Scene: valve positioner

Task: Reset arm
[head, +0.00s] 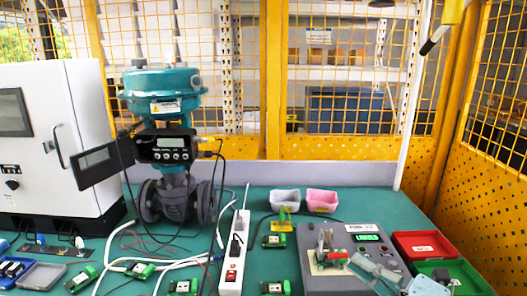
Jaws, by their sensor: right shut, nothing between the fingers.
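The valve positioner (172,149), a black box with a small display and several buttons, is mounted under a teal actuator (160,90) on a grey flanged valve (178,197). Its hinged cover (97,165) stands open to the left. My right gripper (354,261) is at the lower right, over the grey test device (385,245) and just right of its clamp fixture (325,248). Its fingers are shut and hold nothing. I cannot tell whether they touch the device. My left gripper is not in view.
A white cabinet (75,110) stands left. A white power strip (235,255) and loose cables cross the green table, with several small green boards around. Grey (285,198) and pink (322,200) bins stand behind. Red (425,244) and green (455,270) trays lie right.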

